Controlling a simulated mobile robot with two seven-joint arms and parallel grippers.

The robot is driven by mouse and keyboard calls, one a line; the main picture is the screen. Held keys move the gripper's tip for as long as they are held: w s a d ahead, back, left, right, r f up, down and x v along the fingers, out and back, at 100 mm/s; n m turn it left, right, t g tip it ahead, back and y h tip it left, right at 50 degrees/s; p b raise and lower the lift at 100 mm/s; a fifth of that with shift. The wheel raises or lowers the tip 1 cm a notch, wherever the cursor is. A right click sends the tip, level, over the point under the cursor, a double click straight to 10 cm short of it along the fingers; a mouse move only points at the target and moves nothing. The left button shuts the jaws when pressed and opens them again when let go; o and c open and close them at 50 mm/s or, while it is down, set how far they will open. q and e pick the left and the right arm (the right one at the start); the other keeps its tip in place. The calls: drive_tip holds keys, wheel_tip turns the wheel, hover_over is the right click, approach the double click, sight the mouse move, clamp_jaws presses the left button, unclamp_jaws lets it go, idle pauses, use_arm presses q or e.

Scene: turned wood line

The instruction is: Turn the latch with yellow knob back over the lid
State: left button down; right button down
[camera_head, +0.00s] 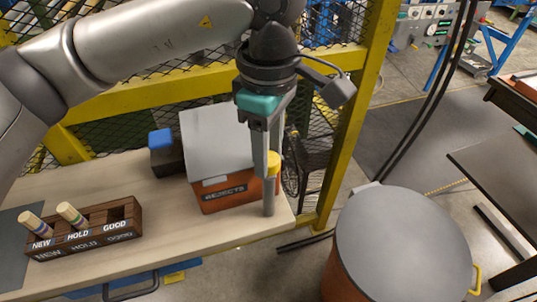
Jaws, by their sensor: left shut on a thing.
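My left gripper (266,165) points down from above and is shut on the yellow knob. Its fingers hide part of the knob, and I cannot make out the latch's arm or which way it points. The grey lid (215,142) shows as a flat panel above the box's front, left of my gripper. My right gripper is out of view.
A wooden rack (85,231) marked NEW, HOLD and GOOD holds two striped pegs at the bench's left. A dark block with a blue top (161,139) stands left of the lid. Yellow mesh fencing rises behind. A grey-topped drum (403,243) stands right of the bench.

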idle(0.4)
use_arm(q)
drive_tip(key=shift+c, duration=2.1)
unclamp_jaws()
wheel_tip(320, 180, up, 15)
drive_tip(key=p, duration=0.2)
drive_tip(key=shift+r, duration=0.2)
